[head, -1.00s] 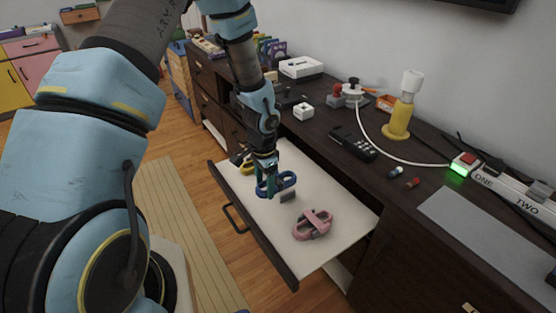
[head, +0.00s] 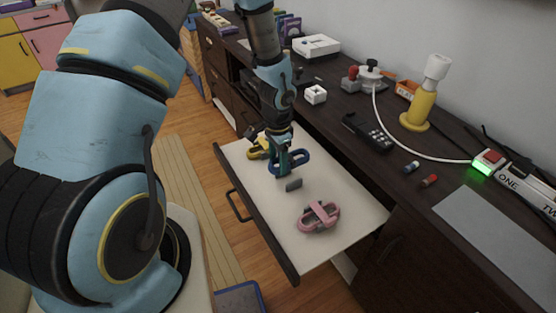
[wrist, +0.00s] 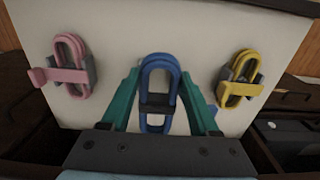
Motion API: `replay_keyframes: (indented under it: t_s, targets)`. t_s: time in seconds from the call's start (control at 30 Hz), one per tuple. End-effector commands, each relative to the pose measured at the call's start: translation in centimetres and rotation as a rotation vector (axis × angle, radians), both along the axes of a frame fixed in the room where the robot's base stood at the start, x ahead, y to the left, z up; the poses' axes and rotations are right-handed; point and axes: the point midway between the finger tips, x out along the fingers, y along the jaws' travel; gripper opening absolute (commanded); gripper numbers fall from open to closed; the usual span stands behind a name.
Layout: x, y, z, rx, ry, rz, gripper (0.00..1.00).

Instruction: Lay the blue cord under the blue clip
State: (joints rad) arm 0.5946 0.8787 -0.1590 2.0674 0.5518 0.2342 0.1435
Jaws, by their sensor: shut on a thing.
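The blue cord (head: 291,162) is a looped bundle over the pale drawer floor. In the wrist view the cord (wrist: 158,70) stands between the green fingers of my gripper (wrist: 160,78). My gripper (head: 286,166) is shut on the cord and seems to hold it above the floor. In the wrist view a dark grey block (wrist: 156,104) shows across the cord's middle. A blue piece (wrist: 212,112), perhaps the blue clip, is partly hidden behind the right finger.
A pink cord bundle (head: 318,216) with a pink strap lies at the drawer's near end, a yellow bundle (head: 258,148) at its far end. The open drawer (head: 265,222) is otherwise clear.

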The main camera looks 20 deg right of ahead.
Motion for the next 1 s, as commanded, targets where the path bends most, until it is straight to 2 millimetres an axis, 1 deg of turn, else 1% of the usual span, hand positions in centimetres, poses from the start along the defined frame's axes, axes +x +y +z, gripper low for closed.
replay_keyframes:
  t_s: [0.03,0.7,0.83,1.0]
  targets:
    - [0.0,0.0,-0.6,0.0,0.0,0.0,0.05]
    - [0.0,0.0,-5.6,0.0,0.0,0.001,0.05]
    - [0.0,0.0,-6.0,0.0,0.0,0.0,0.05]
    - [0.0,0.0,-6.2,-0.001,-0.001,0.0,0.05]
